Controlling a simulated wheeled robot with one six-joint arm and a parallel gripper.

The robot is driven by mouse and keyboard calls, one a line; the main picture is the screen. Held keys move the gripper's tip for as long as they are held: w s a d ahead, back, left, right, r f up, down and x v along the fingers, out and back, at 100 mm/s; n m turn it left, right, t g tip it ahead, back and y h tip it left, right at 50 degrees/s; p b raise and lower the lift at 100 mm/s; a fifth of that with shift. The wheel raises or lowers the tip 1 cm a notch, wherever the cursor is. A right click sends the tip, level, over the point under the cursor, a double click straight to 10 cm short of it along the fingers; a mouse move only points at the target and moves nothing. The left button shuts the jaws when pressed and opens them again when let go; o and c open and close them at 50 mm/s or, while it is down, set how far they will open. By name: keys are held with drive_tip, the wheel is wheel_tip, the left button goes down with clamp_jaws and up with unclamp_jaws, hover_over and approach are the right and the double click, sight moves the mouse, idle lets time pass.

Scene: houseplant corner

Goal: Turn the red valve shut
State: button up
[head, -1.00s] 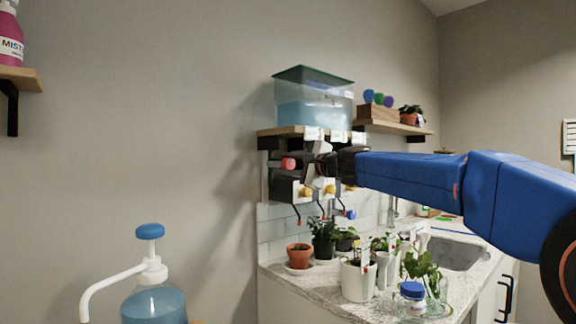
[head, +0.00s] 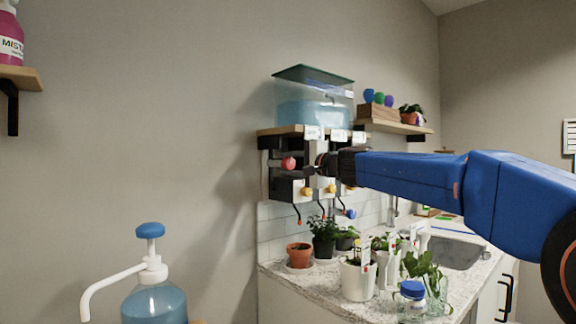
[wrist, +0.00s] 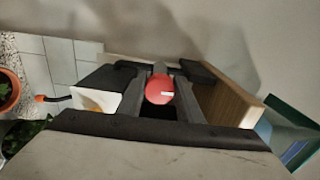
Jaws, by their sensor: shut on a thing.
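The red valve (head: 289,163) is a round red knob on the dark tap unit under the water tank shelf. In the wrist view the red knob (wrist: 160,90) sits between my two dark fingers, with a small white mark on its face. My gripper (head: 308,168) reaches in from the right at the tap unit and is shut on the red valve. The valve's stem and the exact finger contact are hidden. I cannot tell from these frames how far the valve is turned.
Yellow knobs (head: 306,191) and a blue knob (head: 350,214) are close below. The tank (head: 315,100) stands on the shelf above. Potted plants (head: 299,255) crowd the counter (head: 290,278) underneath. A pump bottle (head: 152,300) stands at lower left.

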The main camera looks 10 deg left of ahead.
drive_tip(key=shift+f, duration=0.1)
drive_tip(key=o, duration=1)
drive_tip(key=shift+d, duration=0.1)
drive_tip(key=v, duration=1.7)
drive_tip(key=shift+s, duration=0.15)
drive_tip(key=s+d+f+n+g+h, duration=0.2)
drive_tip(key=s+d+f+h, duration=0.2)
drive_tip(key=s+d+f, duration=0.5)
drive_tip(key=s+d+f+n+g+h, duration=0.2)
drive_tip(key=s+d+f+h, duration=0.3)
drive_tip(key=s+d+f, duration=0.4)
drive_tip(key=s+d+f+n+g+h, duration=0.3)
drive_tip(key=s+d+f, duration=0.7)
drive_tip(key=s+f, duration=0.9)
drive_tip(key=shift+s+f+n+h, duration=0.15)
drive_tip(key=shift+f+n+h, duration=0.1)
drive_tip(key=shift+f, duration=1.45)
drive_tip(key=shift+s+f+n+h, duration=0.1)
drive_tip(key=shift+f+n+h, duration=0.1)
drive_tip(key=shift+f, duration=1.45)
drive_tip(key=shift+s+f+n+h, duration=0.15)
drive_tip(key=shift+f+h, duration=0.1)
drive_tip(key=shift+f, duration=1.45)
